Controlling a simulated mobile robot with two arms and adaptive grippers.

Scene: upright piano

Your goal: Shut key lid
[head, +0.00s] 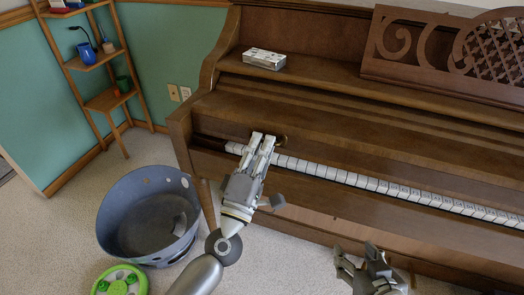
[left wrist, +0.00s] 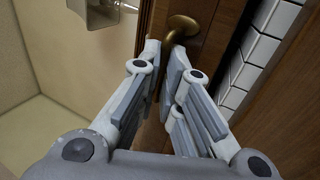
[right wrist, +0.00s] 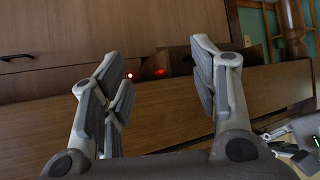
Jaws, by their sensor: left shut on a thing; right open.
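The piano's brown key lid (head: 370,145) is partly lowered, with a strip of white keys (head: 400,191) showing below its front edge. A brass knob (head: 284,139) sits on the lid near its left end. My left gripper (head: 265,137) is over the left end of the keys. In the left wrist view its fingers (left wrist: 170,55) are shut on the stem of the brass knob (left wrist: 182,25); the exact contact is partly hidden by the fingers. My right gripper (head: 360,255) is open and empty, low in front of the piano; it also shows in the right wrist view (right wrist: 155,58).
A white-and-silver box (head: 264,59) lies on the piano's top ledge. A carved music stand (head: 430,45) is at the upper right. A blue-grey bin (head: 150,215) and a green round thing (head: 121,281) stand on the carpet at left. A wooden corner shelf (head: 90,60) is behind.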

